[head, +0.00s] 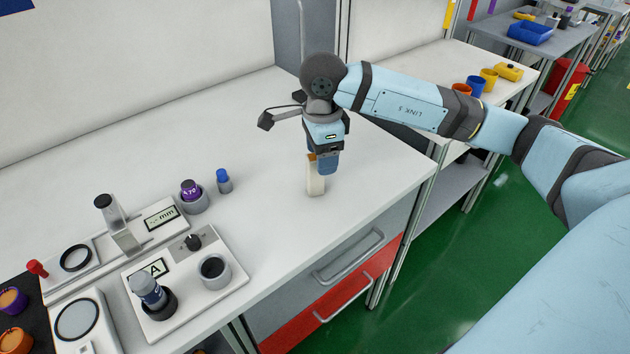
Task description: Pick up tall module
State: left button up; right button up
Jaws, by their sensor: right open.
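A tall, narrow cream block, which looks like the tall module (315,182), stands upright on the white bench near its right end. A small orange-brown part shows near its top. My right gripper (322,163) points straight down over the block's upper part. Its jaws are open. The blue finger in front hides part of the block's upper right side, and I cannot tell whether either finger touches it. My left gripper is not in view.
A small blue-topped vial (223,181) and a purple-capped bottle (191,195) in a grey holder stand to the left. A white instrument panel (232,283) lies front left. The bench's front edge (377,217) is close. Bare bench surrounds the block.

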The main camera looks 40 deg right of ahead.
jog(key=shift+f, duration=0.95)
grip_shut()
jog(key=shift+r, duration=0.15)
